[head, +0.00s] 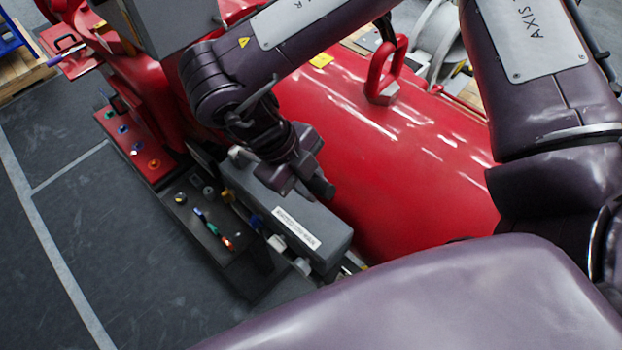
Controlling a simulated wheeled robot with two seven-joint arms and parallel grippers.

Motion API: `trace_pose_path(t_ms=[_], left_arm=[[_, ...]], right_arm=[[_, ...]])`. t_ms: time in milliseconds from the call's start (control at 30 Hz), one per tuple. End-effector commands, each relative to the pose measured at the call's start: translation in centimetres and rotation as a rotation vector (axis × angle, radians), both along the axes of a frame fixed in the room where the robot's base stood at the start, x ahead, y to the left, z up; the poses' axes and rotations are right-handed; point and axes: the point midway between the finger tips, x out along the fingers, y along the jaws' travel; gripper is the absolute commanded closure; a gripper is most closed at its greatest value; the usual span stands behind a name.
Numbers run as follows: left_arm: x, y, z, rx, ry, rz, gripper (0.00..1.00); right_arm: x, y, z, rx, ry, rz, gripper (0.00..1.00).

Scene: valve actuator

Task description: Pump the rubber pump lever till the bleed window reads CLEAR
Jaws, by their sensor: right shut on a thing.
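My right gripper (302,182) is over the grey box-shaped unit (290,215) beside the red tank. It is shut on a dark piece at its jaws, which looks like the rubber pump lever; the jaws hide most of it. A white label (296,228) on the unit's edge is too small to read. Small coloured fittings, blue and white, show along the unit's near side. I cannot make out the bleed window or its reading. My left gripper is not in view.
A dark panel (190,205) with coloured knobs and a small red-green handle lies left of the unit. A red panel (135,140) with knobs is beyond it. The large red tank (370,160) carries a red lifting loop (388,70). Floor at left is clear.

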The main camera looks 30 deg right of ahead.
Motion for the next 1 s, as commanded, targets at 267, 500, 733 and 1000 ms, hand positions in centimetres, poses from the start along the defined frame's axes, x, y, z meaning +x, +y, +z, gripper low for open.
trace_pose_path(t_ms=[267, 500, 733, 1000], left_arm=[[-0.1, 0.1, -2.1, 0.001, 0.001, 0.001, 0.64], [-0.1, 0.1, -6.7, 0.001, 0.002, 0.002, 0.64], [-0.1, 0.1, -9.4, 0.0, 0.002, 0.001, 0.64], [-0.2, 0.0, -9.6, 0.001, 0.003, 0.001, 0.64]], right_arm=[[-0.7, -0.3, -2.2, 0.019, -0.05, 0.003, 1.0], [-2.0, -0.7, -6.7, 0.078, -0.211, 0.003, 1.0], [-2.4, -0.9, -9.2, 0.117, -0.322, 0.001, 1.0], [-2.4, -0.9, -9.3, 0.128, -0.35, 0.0, 1.0]])
